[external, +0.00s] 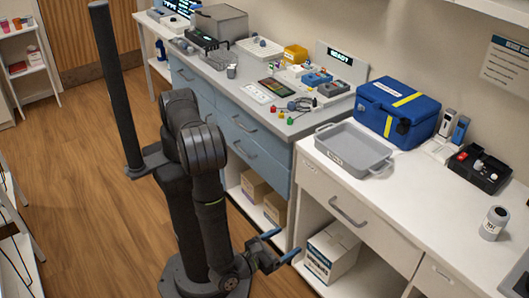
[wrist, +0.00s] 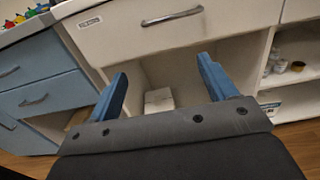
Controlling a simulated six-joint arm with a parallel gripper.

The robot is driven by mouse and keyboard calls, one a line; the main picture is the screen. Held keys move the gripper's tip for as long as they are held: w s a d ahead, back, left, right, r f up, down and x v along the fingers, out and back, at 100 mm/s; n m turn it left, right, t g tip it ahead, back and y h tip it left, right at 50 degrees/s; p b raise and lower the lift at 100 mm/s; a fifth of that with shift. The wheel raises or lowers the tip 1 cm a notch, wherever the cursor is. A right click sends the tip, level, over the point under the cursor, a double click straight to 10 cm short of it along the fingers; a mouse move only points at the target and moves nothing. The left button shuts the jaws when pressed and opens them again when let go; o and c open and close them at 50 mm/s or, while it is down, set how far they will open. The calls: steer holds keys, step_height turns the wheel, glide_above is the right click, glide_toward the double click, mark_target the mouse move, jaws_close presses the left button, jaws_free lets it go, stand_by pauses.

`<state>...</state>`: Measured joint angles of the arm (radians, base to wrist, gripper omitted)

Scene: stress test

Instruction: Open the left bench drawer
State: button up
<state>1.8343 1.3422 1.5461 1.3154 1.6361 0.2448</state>
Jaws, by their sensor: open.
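The white bench's left drawer (external: 322,190) has a pale front with a small label at its upper left and a grey bar handle (external: 347,212). The drawer front looks shut. In the wrist view the drawer (wrist: 215,28) fills the top middle, with its handle (wrist: 172,16) near the top edge. My gripper (external: 284,243) has blue fingers spread apart with nothing between them. It is in front of the bench, lower than the handle and apart from it. In the wrist view my gripper (wrist: 162,68) faces the open space under the drawer.
A white box (external: 332,252) stands on the open shelf below the drawer. Blue drawers (external: 245,145) are to the left. A grey tray (external: 345,150) and a blue case (external: 397,110) sit on the benchtop. The wooden floor at left is clear.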

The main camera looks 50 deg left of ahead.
steer(key=c, duration=0.7)
steer(key=shift+c, duration=1.1)
steer(key=n+g, duration=0.2)
steer(key=n, duration=1.6)
glide_toward(342, 214)
steer(key=w, duration=0.3)
steer(key=w+f, duration=0.1)
steer(key=w, duration=0.5)
steer(key=shift+f, duration=0.3)
jaws_close()
